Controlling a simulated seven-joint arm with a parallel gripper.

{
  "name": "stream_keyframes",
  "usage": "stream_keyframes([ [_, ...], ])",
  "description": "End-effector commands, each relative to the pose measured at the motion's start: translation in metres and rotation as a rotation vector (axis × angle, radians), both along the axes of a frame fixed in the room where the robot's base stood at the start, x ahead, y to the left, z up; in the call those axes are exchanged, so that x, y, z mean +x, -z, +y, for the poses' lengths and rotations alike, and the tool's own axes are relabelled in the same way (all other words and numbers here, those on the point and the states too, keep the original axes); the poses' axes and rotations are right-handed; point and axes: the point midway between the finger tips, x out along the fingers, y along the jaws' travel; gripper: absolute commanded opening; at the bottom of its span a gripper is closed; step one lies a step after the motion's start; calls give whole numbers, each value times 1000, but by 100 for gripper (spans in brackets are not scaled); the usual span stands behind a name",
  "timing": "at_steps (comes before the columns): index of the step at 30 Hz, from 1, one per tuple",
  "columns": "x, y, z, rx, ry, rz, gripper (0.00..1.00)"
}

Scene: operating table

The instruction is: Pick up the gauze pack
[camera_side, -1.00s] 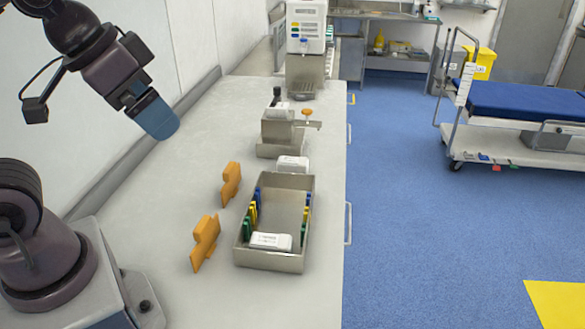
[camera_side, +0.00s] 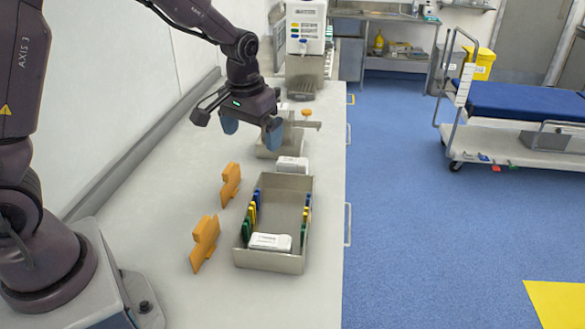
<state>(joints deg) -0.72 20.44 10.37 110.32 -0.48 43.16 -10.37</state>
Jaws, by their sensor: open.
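One white gauze pack (camera_side: 270,242) lies in the near end of the metal tray (camera_side: 272,262). A second white pack (camera_side: 292,164) sits on the counter just beyond the tray's far end. I cannot tell from the print which one is the gauze pack. My gripper (camera_side: 251,133) is open and empty, with its blue fingertips pointing down. It hangs above the counter, up and left of the second pack and apart from both packs. It partly hides a metal device behind it.
Blue, yellow and green clips line both side walls of the tray. Two orange holders (camera_side: 230,184) (camera_side: 204,243) stand left of the tray. A metal device (camera_side: 290,140) and a dispenser (camera_side: 305,50) stand farther back. The counter's left part is clear.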

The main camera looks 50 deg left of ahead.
Motion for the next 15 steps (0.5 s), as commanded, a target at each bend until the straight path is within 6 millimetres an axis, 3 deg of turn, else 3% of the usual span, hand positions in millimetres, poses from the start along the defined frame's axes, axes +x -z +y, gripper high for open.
stream_keyframes([
  [3, 36, 43, 24, 43, -92, 8, 100],
  [9, 89, 95, 57, 113, -227, -64, 100],
  [11, 106, 100, 65, 128, -265, -110, 100],
  [15, 138, 80, 71, 124, -346, -244, 100],
])
